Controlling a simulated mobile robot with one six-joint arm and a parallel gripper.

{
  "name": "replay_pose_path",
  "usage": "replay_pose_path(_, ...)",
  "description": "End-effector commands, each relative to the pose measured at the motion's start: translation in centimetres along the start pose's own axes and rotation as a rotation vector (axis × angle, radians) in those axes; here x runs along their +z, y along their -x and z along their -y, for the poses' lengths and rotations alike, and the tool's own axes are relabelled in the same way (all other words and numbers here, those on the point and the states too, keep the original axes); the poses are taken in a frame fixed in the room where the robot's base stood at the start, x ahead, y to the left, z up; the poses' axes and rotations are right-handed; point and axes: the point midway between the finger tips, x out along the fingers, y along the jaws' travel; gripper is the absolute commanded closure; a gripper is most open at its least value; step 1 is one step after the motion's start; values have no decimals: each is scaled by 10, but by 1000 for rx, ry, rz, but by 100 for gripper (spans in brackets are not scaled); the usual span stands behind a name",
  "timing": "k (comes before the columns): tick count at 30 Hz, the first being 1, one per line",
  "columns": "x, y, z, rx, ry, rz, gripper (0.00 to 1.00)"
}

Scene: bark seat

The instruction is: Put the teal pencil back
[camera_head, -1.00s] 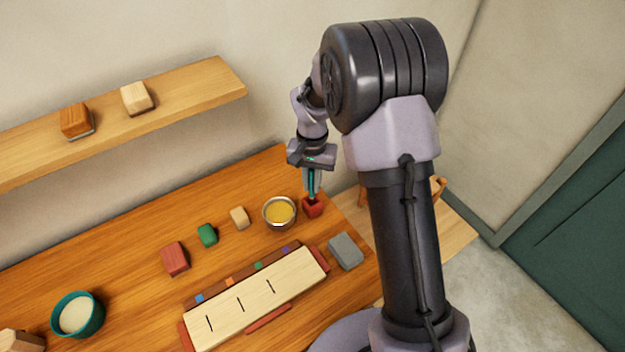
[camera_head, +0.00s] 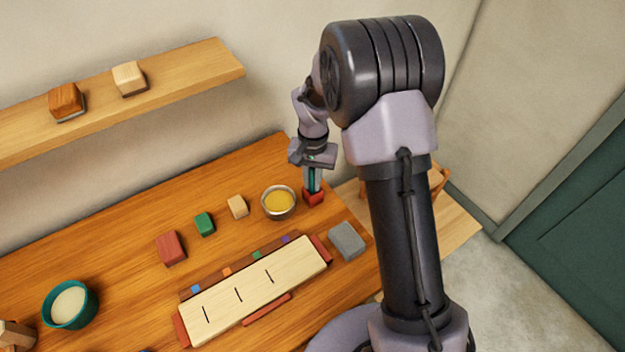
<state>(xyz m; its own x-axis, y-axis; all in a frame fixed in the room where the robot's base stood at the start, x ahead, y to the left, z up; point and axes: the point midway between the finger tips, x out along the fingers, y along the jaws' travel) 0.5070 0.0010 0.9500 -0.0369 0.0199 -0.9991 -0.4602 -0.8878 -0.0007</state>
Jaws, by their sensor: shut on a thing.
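My gripper (camera_head: 313,180) points down at the back right of the table, just right of the metal bowl. It is shut on the teal pencil (camera_head: 312,181), which stands upright between the fingers. The pencil's lower end meets a small red holder (camera_head: 313,197) on the table. The fingers are close above the holder's rim. I cannot tell how deep the pencil sits in it.
A metal bowl (camera_head: 279,214) with yellow contents stands close left of the holder. A grey block (camera_head: 347,240) and a pale slotted board (camera_head: 255,292) lie in front. Several blocks, such as a green one (camera_head: 204,224), and a teal bowl (camera_head: 71,304) are left.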

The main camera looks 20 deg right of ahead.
Motion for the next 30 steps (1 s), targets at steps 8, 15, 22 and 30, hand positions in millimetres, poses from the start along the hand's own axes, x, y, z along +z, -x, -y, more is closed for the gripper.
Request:
replay_pose_path(8,0,-5,0,0,0,0,100)
replay_pose_path(15,0,-4,0,0,0,0,60)
replay_pose_path(22,0,0,0,0,0,0,60)
replay_pose_path(30,-1,77,0,-1,0,-4,60)
